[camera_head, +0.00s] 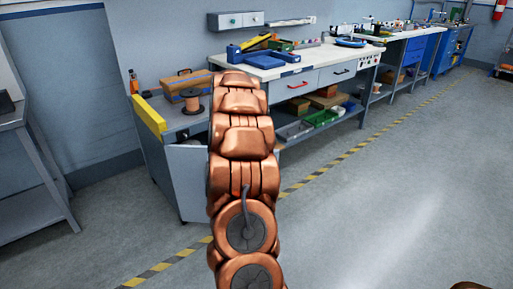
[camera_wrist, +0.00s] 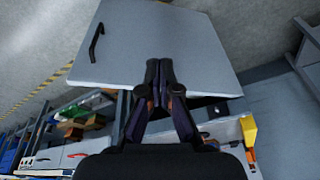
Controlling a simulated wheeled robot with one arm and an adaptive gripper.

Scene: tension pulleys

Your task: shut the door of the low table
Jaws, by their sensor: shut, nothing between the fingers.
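The low table (camera_head: 152,118) stands at the left in the head view, with a yellow strip along its edge. Its pale grey door (camera_head: 187,182) appears to stand ajar below the tabletop, partly hidden by my arm. In the wrist view, which is turned upside down, the door (camera_wrist: 195,45) fills the upper middle, with a black handle (camera_wrist: 96,42) at its left. My gripper (camera_wrist: 159,66) is shut and empty, its fingertips in front of the door near the edge towards the tabletop. Whether they touch it, I cannot tell. The head view hides my gripper behind my arm.
A copper spool (camera_head: 191,100) and a brown case stand on the low table. A long workbench (camera_head: 300,68) with drawers and crates adjoins at the right. A grey table (camera_head: 25,165) stands at the far left. The floor at the right is clear.

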